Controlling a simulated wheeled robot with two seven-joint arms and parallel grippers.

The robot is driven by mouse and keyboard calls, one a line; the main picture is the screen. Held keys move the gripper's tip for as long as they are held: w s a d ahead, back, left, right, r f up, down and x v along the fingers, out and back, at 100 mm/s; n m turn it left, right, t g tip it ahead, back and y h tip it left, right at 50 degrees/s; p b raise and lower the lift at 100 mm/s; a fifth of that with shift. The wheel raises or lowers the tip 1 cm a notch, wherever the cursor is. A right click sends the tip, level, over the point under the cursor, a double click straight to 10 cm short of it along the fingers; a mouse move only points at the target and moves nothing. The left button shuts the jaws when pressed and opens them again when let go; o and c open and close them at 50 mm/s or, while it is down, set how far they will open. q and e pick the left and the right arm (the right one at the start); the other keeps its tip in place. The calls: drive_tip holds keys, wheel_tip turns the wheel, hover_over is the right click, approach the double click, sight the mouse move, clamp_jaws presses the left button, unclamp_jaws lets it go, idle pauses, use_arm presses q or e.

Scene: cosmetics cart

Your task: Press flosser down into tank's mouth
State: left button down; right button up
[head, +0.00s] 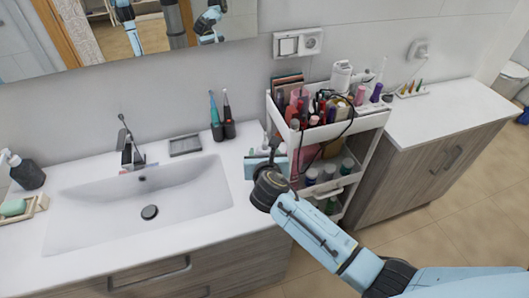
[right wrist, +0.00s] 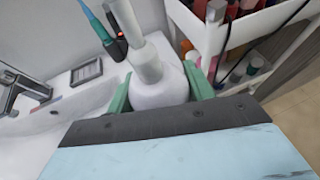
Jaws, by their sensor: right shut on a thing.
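My right gripper (head: 264,158) is over the right end of the counter, beside the cart; it also shows in the right wrist view (right wrist: 158,95). Its green fingers are shut on a white flosser-like piece (right wrist: 160,88), wide and rounded between them. A narrower neck and a paler cylinder (right wrist: 124,22) run up from it to the top of the right wrist view. I cannot tell where flosser and tank part, or how deep one sits in the other. In the head view the gripper hides most of it; a thin white tip (head: 266,140) shows. My left gripper is not in view.
A white cart (head: 368,122) full of bottles stands close on the right, with a black cable over its edge. Two electric toothbrushes (head: 228,115) and a grey soap dish (head: 185,145) are behind. The sink (head: 110,205) is on the left. The right-hand cabinet top (head: 450,105) is mostly clear.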

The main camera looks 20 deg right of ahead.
drive_tip(key=shift+f+b, duration=0.55)
drive_tip(key=shift+f, duration=0.4)
drive_tip(key=o, duration=1.2)
drive_tip(key=shift+s, duration=0.1)
drive_tip(key=v, duration=1.3)
drive_tip(key=shift+s+p, duration=0.15)
drive_tip(key=shift+p, duration=0.15)
